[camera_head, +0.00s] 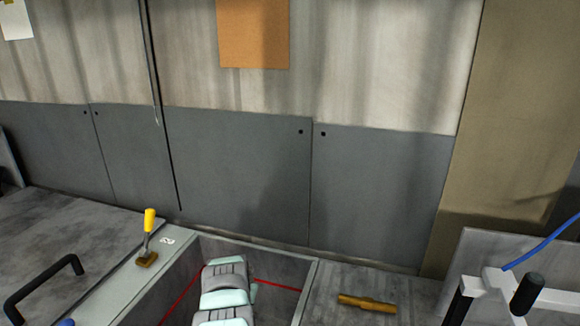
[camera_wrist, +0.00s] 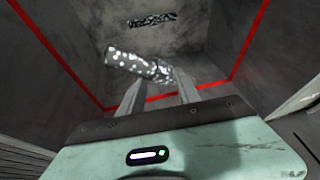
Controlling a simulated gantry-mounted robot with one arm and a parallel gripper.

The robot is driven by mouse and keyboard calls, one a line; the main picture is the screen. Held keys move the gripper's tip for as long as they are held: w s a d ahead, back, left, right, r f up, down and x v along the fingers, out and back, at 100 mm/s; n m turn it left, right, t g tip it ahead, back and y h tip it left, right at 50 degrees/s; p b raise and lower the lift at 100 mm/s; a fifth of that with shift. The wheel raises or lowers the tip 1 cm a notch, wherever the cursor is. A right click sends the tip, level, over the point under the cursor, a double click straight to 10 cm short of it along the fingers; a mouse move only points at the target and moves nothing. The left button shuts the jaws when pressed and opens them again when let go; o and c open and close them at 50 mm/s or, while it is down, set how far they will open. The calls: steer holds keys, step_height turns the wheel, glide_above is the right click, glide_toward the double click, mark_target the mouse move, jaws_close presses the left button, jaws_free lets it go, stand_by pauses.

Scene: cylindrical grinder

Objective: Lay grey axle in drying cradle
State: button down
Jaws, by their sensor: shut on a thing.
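In the wrist view my gripper (camera_wrist: 157,76) is shut on the grey axle (camera_wrist: 125,59), a short stepped cylinder with bright speckles, perhaps wet. The axle lies across the fingertips, tilted, with its longer part sticking out to the left. The gripper is inside a grey-walled bay (camera_head: 284,270) with a red line around its walls. In the head view my arm reaches down into this bay, and the gripper and axle are hidden. I cannot make out a drying cradle for certain in either view.
A brass-coloured stepped shaft (camera_head: 367,302) lies on the surface right of the bay. A yellow-handled lever (camera_head: 149,222) stands on the left rim. A black handle (camera_head: 43,287) is at far left, and a white frame (camera_head: 490,289) with a blue hose at right. A dark grate (camera_wrist: 152,20) lies beyond the axle.

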steer(key=shift+w+d+r, duration=0.1)
steer(key=shift+w+r, duration=0.05)
steer(key=shift+r, duration=0.05)
steer(key=shift+w+d+r, duration=0.1)
steer(key=shift+d+r, duration=0.2)
steer(key=shift+d, duration=0.15)
steer(key=shift+d+r, duration=0.1)
steer(key=shift+d, duration=0.1)
steer(key=shift+w+d+r, duration=0.2)
steer(key=shift+r, duration=0.2)
